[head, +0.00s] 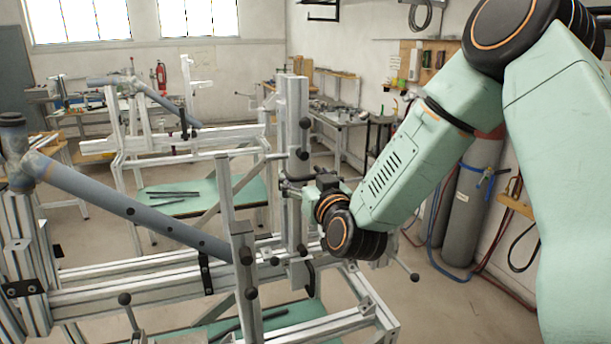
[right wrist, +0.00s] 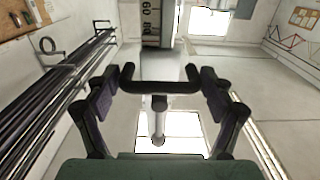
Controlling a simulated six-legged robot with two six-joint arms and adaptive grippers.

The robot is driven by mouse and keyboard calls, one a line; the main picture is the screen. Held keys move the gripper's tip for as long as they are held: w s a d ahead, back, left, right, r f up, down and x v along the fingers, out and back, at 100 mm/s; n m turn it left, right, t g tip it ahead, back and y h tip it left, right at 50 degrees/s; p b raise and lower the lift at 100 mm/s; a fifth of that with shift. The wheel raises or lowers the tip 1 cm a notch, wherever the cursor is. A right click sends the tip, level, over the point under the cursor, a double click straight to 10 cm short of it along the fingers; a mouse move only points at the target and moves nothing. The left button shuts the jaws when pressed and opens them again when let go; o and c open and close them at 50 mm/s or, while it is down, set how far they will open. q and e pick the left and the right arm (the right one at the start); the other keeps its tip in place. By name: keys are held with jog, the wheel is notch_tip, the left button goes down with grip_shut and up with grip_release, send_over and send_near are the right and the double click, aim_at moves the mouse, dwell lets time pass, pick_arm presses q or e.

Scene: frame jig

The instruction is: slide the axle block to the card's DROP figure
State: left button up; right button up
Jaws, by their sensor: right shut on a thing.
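My right gripper (head: 288,187) reaches in from the right to the jig's upright silver post (head: 293,110). In the right wrist view the two dark fingers of this gripper (right wrist: 160,86) are shut on a dark U-shaped handle (right wrist: 160,80). The handle joins a pale block (right wrist: 155,64), which I take to be the axle block. Above it the post shows a printed scale (right wrist: 152,22), only partly visible. In the head view my gripper mostly hides the block. I cannot make out the card or its DROP figure. My left gripper is not in view.
A blue-grey frame tube (head: 140,213) slopes down toward the post above a silver rail (head: 140,292). Black clamp knobs stick out around the jig. A second jig (head: 190,140) stands behind. Gas cylinders (head: 462,215) stand at the right wall.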

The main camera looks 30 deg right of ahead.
jog(key=shift+o, duration=0.2)
jog(key=shift+s+f, duration=0.1)
jog(key=shift+f, duration=0.8)
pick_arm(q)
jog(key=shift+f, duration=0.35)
pick_arm(e)
jog(key=shift+c, duration=0.2)
jog(key=o, duration=1.3)
jog(key=shift+o, duration=0.5)
jog(key=shift+r, duration=0.15)
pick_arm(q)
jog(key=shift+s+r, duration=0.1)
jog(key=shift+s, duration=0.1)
pick_arm(e)
jog(key=shift+s+r, duration=0.2)
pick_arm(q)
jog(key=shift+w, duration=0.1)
